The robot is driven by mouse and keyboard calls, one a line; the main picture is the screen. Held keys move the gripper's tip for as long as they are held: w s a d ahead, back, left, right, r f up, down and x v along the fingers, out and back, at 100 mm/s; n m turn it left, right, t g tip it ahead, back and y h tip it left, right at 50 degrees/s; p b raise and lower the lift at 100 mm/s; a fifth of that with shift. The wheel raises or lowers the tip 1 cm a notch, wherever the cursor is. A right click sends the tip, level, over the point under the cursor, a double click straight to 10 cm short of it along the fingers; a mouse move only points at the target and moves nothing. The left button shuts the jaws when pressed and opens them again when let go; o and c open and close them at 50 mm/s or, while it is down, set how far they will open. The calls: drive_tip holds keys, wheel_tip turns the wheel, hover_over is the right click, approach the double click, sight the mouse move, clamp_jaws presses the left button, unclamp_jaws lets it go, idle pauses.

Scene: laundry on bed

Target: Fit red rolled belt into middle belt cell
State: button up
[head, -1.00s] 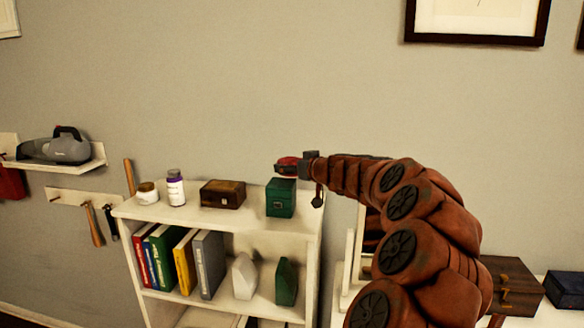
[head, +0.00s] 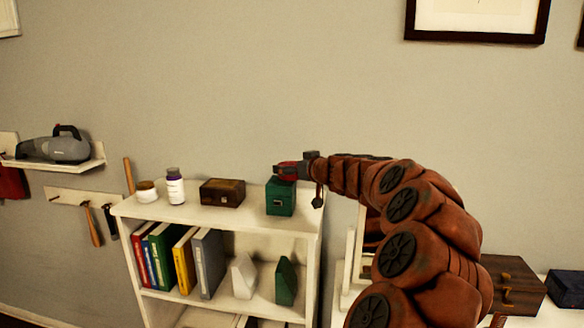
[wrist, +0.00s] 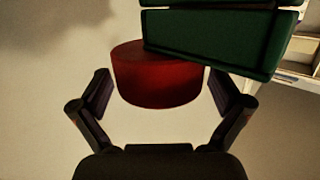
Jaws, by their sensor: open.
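The red rolled belt (wrist: 158,76) is a short red cylinder between the spread fingers of my gripper (wrist: 162,97) in the wrist view. Gaps show between it and both fingers. A green box (wrist: 215,42) covers part of its upper right side. In the head view the red belt (head: 286,173) shows small at my gripper (head: 284,168), at the top of the green box on the white shelf. I cannot tell whether belt and box touch. No belt cell can be made out in either view.
Books and bookends stand below. A dark wooden box (head: 515,284) is at the right. The wall behind is bare near my gripper.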

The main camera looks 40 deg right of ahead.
drive_tip(key=shift+r, duration=0.15)
drive_tip(key=shift+r+p, duration=0.7)
drive_tip(key=shift+p, duration=0.5)
drive_tip(key=b+v, duration=0.4)
drive_tip(key=v, duration=0.8)
drive_tip(key=shift+f, duration=0.2)
